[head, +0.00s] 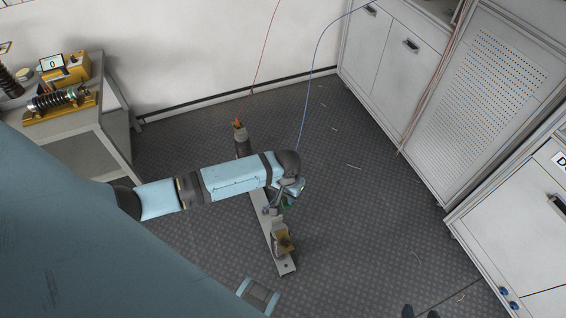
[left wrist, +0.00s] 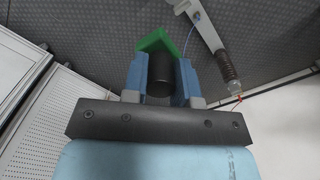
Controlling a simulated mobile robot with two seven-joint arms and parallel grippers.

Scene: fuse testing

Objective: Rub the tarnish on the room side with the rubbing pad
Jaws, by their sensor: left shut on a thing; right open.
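My left gripper (head: 286,198) is shut on the rubbing pad, with the rail below it in the head view. In the left wrist view my left gripper (left wrist: 160,82) clasps the pad's black round handle (left wrist: 160,73); the green pad (left wrist: 157,41) shows beyond it. A grey metal rail (head: 287,267) carries a brown-gold contact block (head: 284,243) at its near end and a ribbed post (head: 242,145) at its far end. I cannot tell whether the pad touches anything, nor make out the tarnish clearly.
A bench (head: 88,118) at the left bears a ribbed fuse (head: 60,98) and a yellow meter (head: 68,68). White cabinets (head: 395,55) line the right. A red wire (head: 264,50) and a blue wire (head: 313,75) hang over the rail. The dark floor is otherwise mostly clear.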

